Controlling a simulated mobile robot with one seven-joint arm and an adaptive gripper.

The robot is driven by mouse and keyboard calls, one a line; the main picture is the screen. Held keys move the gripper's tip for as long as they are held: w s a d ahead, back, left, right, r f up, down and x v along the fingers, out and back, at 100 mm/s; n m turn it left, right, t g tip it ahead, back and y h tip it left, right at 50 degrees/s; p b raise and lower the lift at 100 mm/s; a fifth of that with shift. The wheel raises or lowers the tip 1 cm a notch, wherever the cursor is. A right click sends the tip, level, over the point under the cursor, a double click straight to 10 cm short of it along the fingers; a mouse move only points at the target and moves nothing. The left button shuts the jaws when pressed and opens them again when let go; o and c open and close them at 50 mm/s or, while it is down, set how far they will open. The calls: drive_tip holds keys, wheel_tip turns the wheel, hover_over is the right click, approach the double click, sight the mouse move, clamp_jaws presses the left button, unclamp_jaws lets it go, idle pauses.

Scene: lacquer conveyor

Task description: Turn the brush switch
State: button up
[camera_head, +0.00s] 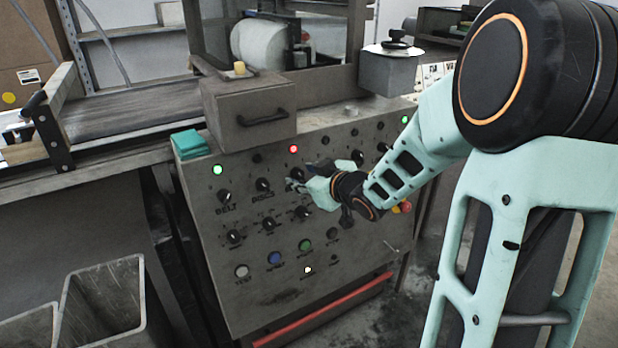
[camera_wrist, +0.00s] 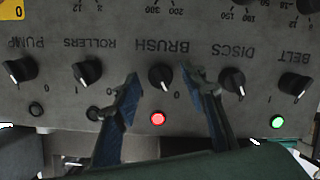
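The brush switch (camera_wrist: 161,76) is a round black knob with a pale pointer line, under the upside-down BRUSH label in the wrist view. A lit red lamp (camera_wrist: 158,118) sits beside it on the panel. My gripper (camera_wrist: 160,76) is open, with one fingertip on each side of the brush knob and gaps between them and the knob. In the head view my gripper (camera_head: 295,185) reaches the sloped control panel (camera_head: 330,250) below the red lamp; the fingers and wrist hide much of the brush knob there.
The discs knob (camera_wrist: 232,80) is close to one finger, and the rollers knob (camera_wrist: 87,71) is on the other side. The belt knob (camera_wrist: 293,84) and pump knob (camera_wrist: 22,69) are further out. A grey box with a handle (camera_head: 250,110) juts out above the panel.

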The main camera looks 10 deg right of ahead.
drive_tip(key=v, duration=1.2)
drive_tip(key=shift+w+r, duration=0.1)
